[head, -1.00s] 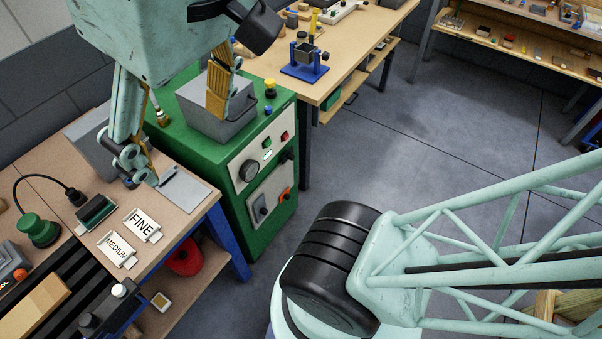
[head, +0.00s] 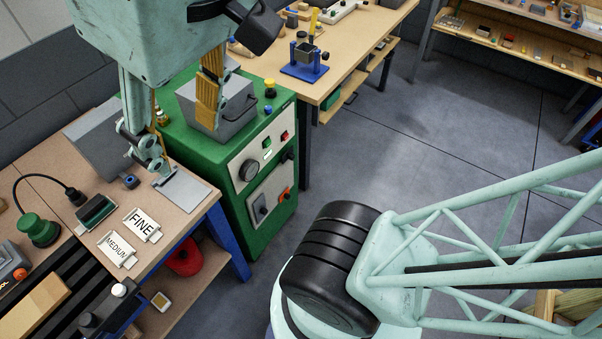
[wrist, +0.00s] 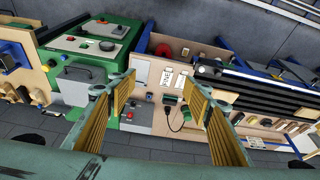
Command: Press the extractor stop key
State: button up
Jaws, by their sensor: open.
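The green cabinet (head: 215,155) stands between the two benches in the head view. Its upper front panel has a red key (head: 285,135) and a green key (head: 267,143) above a black round dial (head: 249,170). I cannot read any label that says which key is the extractor stop. My gripper (head: 182,146) is open and empty, above the left bench and the cabinet's left side. One finger overlaps the cabinet's grey box in the picture. In the wrist view both fingers (wrist: 159,78) are spread, with nothing between them.
The left bench holds a grey plate (head: 184,192), FINE (head: 142,224) and MEDIUM (head: 117,249) blocks, and a green lamp-like tool (head: 40,229). The grey box (head: 225,110) and a yellow-topped knob (head: 270,88) stand on the cabinet. The floor right of the cabinet is clear.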

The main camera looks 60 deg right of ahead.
jog(key=shift+s+f, duration=0.15)
grip_shut()
dwell(1.3)
